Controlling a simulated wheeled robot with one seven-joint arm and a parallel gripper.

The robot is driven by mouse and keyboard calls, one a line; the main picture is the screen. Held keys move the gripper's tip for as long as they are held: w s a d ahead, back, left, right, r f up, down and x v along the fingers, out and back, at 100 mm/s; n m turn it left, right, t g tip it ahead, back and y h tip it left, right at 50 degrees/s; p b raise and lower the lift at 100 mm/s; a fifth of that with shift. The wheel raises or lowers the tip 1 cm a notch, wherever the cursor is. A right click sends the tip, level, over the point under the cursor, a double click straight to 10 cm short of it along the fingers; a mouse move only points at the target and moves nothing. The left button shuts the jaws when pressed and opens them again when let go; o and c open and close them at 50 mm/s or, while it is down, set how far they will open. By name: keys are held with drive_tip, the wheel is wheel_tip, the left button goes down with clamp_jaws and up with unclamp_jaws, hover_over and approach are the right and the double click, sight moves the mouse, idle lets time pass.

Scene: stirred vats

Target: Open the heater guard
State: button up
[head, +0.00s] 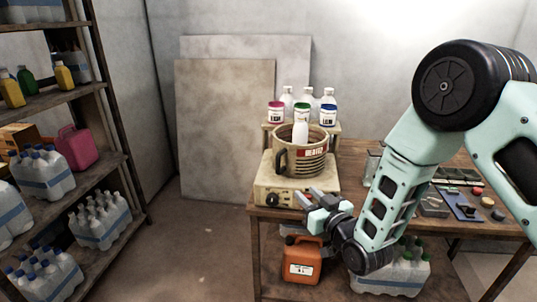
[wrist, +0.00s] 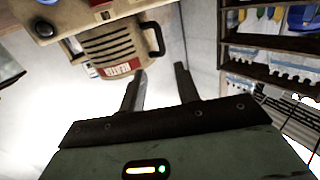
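The heater guard (head: 307,163) is a beige slotted ring with a red label and a dark handle (head: 281,160) on its left side. It stands on a beige heater base (head: 283,187) with a black knob, at the table's left end. In the wrist view the guard (wrist: 108,45) is seen inverted, its handle (wrist: 157,39) beyond the fingertips. My gripper (head: 309,196) is at the base's front right, below the guard; it also shows in the wrist view (wrist: 160,76). Its fingers are apart, empty, and do not appear to touch the handle. A white bottle shows inside or behind the guard's rim.
Capped jars and bottles (head: 328,106) stand on a small stand behind the heater. An orange jug (head: 303,260) and bottle packs sit under the table (head: 350,215). A loaded shelf (head: 110,165) is at left. The floor between is clear.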

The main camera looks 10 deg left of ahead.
sight(279, 165)
drive_tip(key=p+x, duration=0.2)
drive_tip(key=x, duration=0.7)
drive_tip(key=p+x, duration=0.3)
drive_tip(key=x, duration=0.5)
drive_tip(key=shift+w+a+r, duration=0.15)
drive_tip(key=shift+w+r, duration=0.1)
drive_tip(key=shift+w, duration=0.15)
clamp_jaws()
